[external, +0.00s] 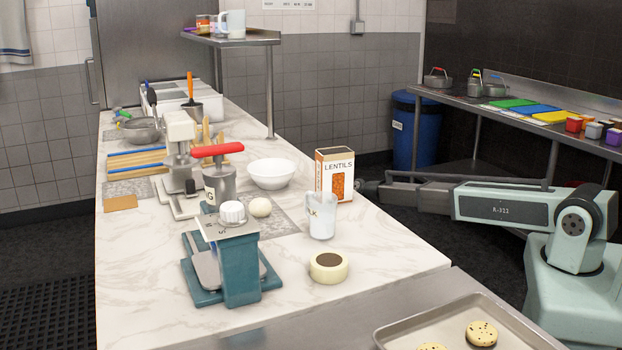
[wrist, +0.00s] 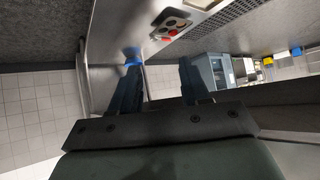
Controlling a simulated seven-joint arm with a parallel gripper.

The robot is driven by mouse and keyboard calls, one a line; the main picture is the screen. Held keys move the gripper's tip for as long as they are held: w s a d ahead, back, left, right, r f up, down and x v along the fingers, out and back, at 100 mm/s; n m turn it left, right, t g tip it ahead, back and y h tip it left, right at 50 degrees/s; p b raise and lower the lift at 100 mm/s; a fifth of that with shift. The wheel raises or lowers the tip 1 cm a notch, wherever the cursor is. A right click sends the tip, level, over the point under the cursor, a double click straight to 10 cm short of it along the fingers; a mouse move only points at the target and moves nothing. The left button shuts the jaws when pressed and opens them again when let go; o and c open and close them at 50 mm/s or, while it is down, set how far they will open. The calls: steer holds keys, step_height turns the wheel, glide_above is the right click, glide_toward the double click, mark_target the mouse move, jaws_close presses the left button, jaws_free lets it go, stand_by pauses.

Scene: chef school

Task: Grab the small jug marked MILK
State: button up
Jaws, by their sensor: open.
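The small white jug (external: 322,216) stands upright on the marble counter in the external view. Its visible dark letters end in "LK"; the rest of the word is turned out of sight. My gripper (external: 368,188) is at the left end of my arm, to the right of the lentils box and apart from the jug. It looks small and dark there. In the wrist view my gripper (wrist: 159,68) has its two fingers spread with nothing between them. I cannot make out the jug in the wrist view.
A lentils box (external: 335,174) stands behind the jug, close to my gripper. A teal scale (external: 240,270) and a white bowl (external: 272,174) are to the left. A baking tray (external: 385,337) holds cookies.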

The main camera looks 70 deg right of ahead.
steer(key=w+d+r+t+h, duration=0.25)
steer(key=d+r, duration=0.45)
steer(key=r, duration=0.5)
steer(key=w+d+r+t+h, duration=0.1)
steer(key=w+d+r+t, duration=0.15)
steer(key=d+r, duration=0.65)
steer(key=w+a+r+n+y, duration=0.1)
steer(key=w+a+r+n, duration=0.15)
steer(key=r, duration=0.95)
steer(key=a+r+m+g+y, duration=0.25)
steer(key=a+g+y, duration=0.4)
steer(key=a, duration=2.85)
steer(key=s+a+r+m+g+h, duration=0.2)
steer(key=s+a+m+g, duration=0.2)
steer(key=s+a, duration=0.55)
steer(key=s+a+r+m+g+h, duration=0.15)
steer(key=s+a+m+g, duration=0.3)
steer(key=s+a, duration=0.55)
glide_above(307, 211)
steer(key=d, duration=0.1)
steer(key=f, duration=0.8)
steer(key=shift+w+d+f, duration=0.1)
steer(key=shift+w+f, duration=0.1)
steer(key=shift+f, duration=0.1)
steer(key=shift+s+a+f, duration=0.1)
steer(key=shift+a+f, duration=0.05)
steer(key=shift+f, duration=1.2)
steer(key=shift+a+f, duration=0.15)
steer(key=shift+f, duration=1.15)
jaws_close()
